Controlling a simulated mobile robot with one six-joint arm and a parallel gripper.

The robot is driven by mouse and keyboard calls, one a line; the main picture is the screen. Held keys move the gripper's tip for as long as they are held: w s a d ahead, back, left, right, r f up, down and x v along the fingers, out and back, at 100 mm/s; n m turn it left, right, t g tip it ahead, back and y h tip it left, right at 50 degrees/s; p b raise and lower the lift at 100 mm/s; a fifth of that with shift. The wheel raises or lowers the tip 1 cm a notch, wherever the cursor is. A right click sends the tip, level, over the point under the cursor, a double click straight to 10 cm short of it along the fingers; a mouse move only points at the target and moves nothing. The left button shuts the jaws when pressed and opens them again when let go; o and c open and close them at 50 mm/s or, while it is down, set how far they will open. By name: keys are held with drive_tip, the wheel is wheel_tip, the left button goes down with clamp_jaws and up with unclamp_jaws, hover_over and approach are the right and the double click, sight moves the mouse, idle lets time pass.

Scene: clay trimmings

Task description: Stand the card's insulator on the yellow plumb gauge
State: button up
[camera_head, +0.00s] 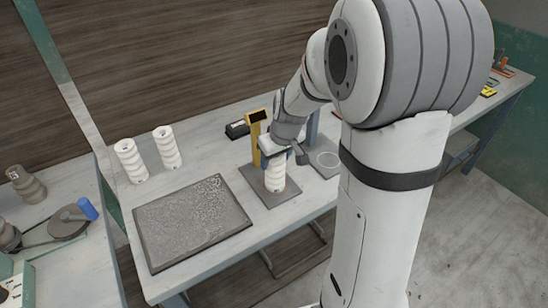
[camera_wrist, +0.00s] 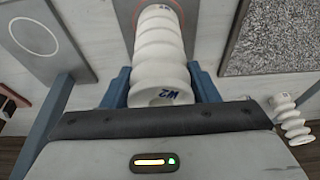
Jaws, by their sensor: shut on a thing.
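A white ribbed insulator (camera_head: 275,179) stands looking upright over the grey base plate of the yellow plumb gauge (camera_head: 253,146). My gripper (camera_head: 276,150) is shut on its upper part. In the wrist view the insulator (camera_wrist: 160,45) is between my blue fingers, with blue lettering on its near end. Part of a red ring shows on the gauge's base plate (camera_wrist: 124,8) around its far end. I cannot tell whether the insulator touches the plate. I cannot make out a card with readable writing.
Two more white insulators (camera_head: 130,160) (camera_head: 167,146) stand at the table's back left. A speckled dark tray (camera_head: 193,222) lies in front of them. A grey plate with a white ring (camera_head: 327,160) is right of the gauge. A side table at left holds brown insulators (camera_head: 27,185).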

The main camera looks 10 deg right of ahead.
drive_tip(key=shift+f, duration=0.15)
drive_tip(key=o, duration=1.4)
drive_tip(key=v, duration=1.2)
drive_tip(key=s+f+m, duration=0.1)
drive_tip(key=s, duration=0.5)
drive_tip(key=s+a+f+m, duration=0.1)
drive_tip(key=s, duration=0.5)
drive_tip(key=s+f+m+h, duration=0.1)
drive_tip(key=s, duration=0.5)
drive_tip(key=shift+a+m+b, duration=0.2)
drive_tip(key=shift+m+b, duration=0.1)
